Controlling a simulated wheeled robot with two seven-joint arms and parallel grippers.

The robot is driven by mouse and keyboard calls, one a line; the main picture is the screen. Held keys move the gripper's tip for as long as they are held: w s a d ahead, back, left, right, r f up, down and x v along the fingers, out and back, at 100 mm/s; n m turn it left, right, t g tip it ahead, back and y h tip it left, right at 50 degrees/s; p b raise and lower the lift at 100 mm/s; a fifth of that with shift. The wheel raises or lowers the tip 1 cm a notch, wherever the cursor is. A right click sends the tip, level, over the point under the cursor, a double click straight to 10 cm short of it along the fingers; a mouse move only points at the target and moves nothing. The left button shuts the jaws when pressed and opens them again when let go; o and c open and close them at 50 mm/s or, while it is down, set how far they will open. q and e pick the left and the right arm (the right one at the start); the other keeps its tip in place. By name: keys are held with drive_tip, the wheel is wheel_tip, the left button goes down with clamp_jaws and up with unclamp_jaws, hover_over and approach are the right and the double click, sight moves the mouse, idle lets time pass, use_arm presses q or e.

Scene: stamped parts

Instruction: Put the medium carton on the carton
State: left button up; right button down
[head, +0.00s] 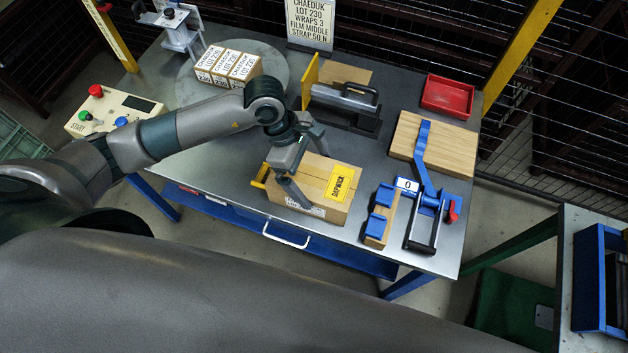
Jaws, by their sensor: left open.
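A brown carton (325,180) with a yellow label sits near the table's front edge, in the middle of the head view. My left gripper (314,178) is over this carton, open, with one finger toward its near side and the other toward its far side. I cannot tell whether the fingers touch it. Which carton is the medium one is not marked in view. My right gripper is not in view.
A blue clamp fixture (424,195) stands right of the carton, near a wooden board (433,143). A red tray (447,95) lies at the back right. A black-handled tool (345,97) and yellow plate (310,80) stand behind. A button box (113,110) is at left.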

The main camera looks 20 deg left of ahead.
use_arm(q)
drive_tip(key=shift+d+f, duration=0.1)
drive_tip(key=shift+f, duration=0.1)
drive_tip(key=shift+s+d+f+p, duration=0.1)
drive_tip(key=shift+d+f+p, duration=0.05)
drive_tip(key=shift+f+p, duration=0.3)
drive_tip(key=p+x, duration=0.1)
drive_tip(key=x, duration=0.2)
drive_tip(key=shift+p, duration=0.3)
drive_tip(key=shift+f, duration=0.65)
drive_tip(key=c, duration=1.8)
drive_tip(key=shift+o, duration=0.2)
drive_tip(key=shift+d+r, duration=0.1)
drive_tip(key=shift+r, duration=0.05)
